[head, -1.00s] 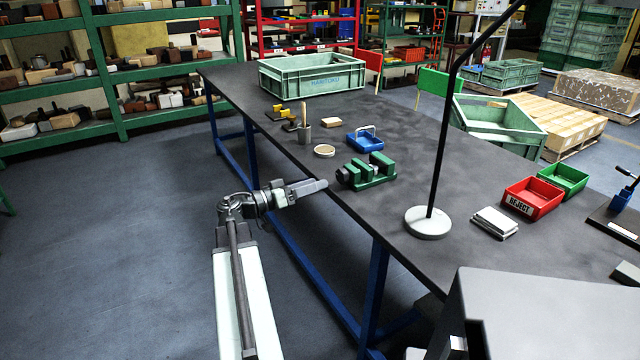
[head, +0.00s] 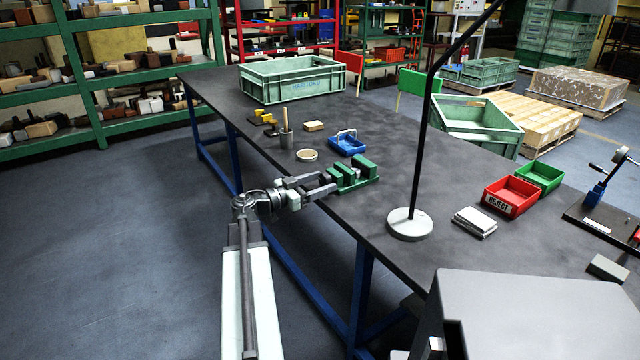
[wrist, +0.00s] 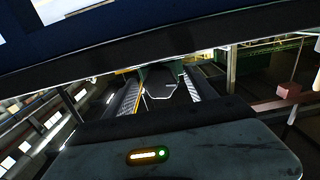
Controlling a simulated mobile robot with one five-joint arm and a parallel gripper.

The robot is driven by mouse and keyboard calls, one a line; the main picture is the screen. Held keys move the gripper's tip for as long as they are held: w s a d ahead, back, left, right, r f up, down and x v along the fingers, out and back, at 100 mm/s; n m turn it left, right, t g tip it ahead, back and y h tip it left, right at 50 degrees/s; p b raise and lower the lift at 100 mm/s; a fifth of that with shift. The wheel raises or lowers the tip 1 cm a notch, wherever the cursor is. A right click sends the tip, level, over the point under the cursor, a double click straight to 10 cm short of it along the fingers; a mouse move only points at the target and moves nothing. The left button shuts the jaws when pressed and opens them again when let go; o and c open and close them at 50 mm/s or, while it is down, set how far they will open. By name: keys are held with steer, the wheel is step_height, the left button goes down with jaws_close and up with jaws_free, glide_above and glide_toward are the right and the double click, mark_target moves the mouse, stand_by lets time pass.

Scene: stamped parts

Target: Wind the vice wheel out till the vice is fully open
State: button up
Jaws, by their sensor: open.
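The green vice (head: 362,178) sits near the left edge of the grey bench, with a gap between its jaw blocks. Its dark wheel faces my arm and is mostly hidden by my fingers in the head view. My gripper (head: 323,183) is open at the wheel end of the vice. In the wrist view, my ribbed fingers (wrist: 161,94) stand on either side of a dark rounded shape that looks like the wheel (wrist: 160,82), with green behind it. I cannot tell whether the fingers touch it.

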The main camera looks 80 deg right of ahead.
steer(key=c, duration=1.4)
steer(key=shift+n, duration=0.3)
steer(key=shift+n, duration=2.7)
steer(key=o, duration=1.4)
steer(key=shift+a, duration=0.1)
